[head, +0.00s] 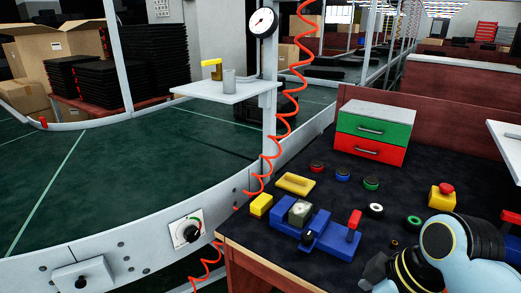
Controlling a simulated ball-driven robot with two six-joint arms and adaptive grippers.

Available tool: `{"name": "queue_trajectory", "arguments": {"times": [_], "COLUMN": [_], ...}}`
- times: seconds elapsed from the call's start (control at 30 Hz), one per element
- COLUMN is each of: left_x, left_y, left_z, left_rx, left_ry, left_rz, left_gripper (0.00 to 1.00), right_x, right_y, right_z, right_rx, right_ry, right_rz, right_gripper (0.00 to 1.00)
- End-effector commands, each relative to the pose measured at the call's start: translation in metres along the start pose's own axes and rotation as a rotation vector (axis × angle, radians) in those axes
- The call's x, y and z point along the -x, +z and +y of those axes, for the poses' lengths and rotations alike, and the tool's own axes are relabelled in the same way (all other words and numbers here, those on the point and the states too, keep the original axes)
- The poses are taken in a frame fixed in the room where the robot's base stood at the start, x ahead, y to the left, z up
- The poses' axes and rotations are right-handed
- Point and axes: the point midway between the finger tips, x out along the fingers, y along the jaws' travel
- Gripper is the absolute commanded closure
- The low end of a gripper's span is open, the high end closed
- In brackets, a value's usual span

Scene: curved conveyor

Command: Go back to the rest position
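My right arm comes in at the bottom right corner, over the front right part of the dark workbench (300,170). A grey piece at its end reaches the bottom edge of the picture and may be part of my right gripper (374,270). Its fingers do not show, so I cannot tell whether it is open or shut. My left arm and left gripper are not in view.
On the bench are a blue fixture (328,237), a yellow block (261,205), a yellow tray (295,184), several coloured rings, a green-and-red drawer box (374,132) and a red-topped button box (442,196). The curved green conveyor (120,185) lies left, mostly clear.

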Motion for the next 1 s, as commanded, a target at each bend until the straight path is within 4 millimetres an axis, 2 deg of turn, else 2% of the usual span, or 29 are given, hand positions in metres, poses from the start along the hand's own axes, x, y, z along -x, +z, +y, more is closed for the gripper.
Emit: {"name": "queue_trajectory", "arguments": {"times": [0.1,0.3,0.47,0.53,0.67,0.7,0.77,0.8,0.87,0.9,1.0], "left_x": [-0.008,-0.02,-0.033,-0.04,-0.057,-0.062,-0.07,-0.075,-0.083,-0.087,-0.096], "left_y": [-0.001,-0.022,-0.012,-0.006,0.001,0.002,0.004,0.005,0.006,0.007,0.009], "left_z": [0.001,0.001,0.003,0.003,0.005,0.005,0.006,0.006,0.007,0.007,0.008], "left_rx": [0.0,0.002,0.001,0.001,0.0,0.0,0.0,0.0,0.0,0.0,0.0], "left_ry": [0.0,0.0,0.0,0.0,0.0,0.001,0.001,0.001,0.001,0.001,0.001], "left_rz": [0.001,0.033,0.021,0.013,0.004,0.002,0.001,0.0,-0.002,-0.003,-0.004], "left_gripper": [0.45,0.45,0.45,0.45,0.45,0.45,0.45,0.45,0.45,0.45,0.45], "right_x": [-0.017,-0.056,-0.102,-0.126,-0.184,-0.204,-0.23,-0.245,-0.266,-0.277,-0.295], "right_y": [0.016,0.053,0.097,0.122,0.19,0.217,0.257,0.285,0.326,0.353,0.416], "right_z": [-0.007,-0.022,-0.038,-0.047,-0.073,-0.084,-0.101,-0.114,-0.135,-0.15,-0.185], "right_rx": [-0.009,-0.037,-0.096,-0.136,-0.248,-0.292,-0.36,-0.406,-0.474,-0.521,-0.633], "right_ry": [-0.025,-0.074,-0.102,-0.109,-0.105,-0.096,-0.074,-0.056,-0.022,0.003,0.08], "right_rz": [-0.028,-0.093,-0.158,-0.194,-0.28,-0.311,-0.354,-0.381,-0.417,-0.437,-0.465], "right_gripper": [0.05,0.05,0.05,0.05,0.05,0.05,0.05,0.05,0.05,0.05,0.05]}}
